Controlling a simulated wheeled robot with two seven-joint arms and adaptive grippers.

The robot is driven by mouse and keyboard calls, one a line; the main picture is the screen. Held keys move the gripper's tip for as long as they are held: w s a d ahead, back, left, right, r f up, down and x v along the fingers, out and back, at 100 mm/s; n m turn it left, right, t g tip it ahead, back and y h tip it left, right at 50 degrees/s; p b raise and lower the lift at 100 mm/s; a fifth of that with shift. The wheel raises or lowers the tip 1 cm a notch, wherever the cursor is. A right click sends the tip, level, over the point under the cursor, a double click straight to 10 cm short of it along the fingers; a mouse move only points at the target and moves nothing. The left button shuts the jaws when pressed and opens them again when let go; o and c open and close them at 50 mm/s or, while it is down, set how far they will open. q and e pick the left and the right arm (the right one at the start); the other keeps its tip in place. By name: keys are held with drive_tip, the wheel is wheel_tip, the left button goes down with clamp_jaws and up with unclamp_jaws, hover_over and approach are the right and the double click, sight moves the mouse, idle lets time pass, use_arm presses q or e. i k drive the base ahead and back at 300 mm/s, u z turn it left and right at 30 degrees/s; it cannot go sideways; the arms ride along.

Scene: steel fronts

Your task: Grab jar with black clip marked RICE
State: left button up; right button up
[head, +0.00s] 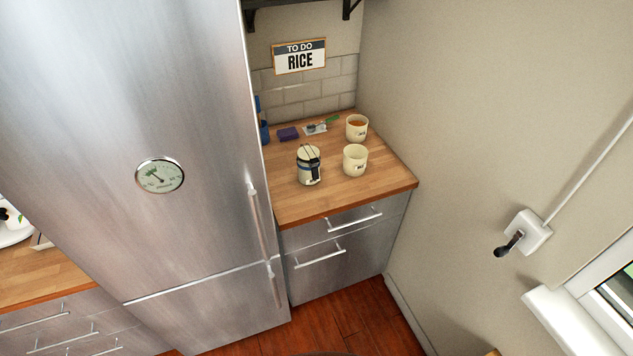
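A lidded jar with a dark clip (309,166) stands upright on the wooden counter (290,212), right of the fridge. Its label is too small to read. An open cream mug or pot (355,161) stands just right of it, with small dark marking on its front. A second cream pot (356,128) with orange-brown contents stands behind that one. A sign reading "TO DO RICE" (300,57) hangs on the wall above. Neither of my grippers shows in the head view.
The tall steel fridge (150,90) borders the counter on the left; the wall (480,110) borders it on the right. A purple block (288,134), a blue item (263,130) and a green-handled tool (326,123) lie behind the jar. Wooden floor (350,320) is clear in front.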

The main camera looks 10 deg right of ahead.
sight(303, 167)
drive_tip(key=u, duration=0.3)
drive_tip(key=i, duration=0.85)
drive_tip(key=u, duration=0.2)
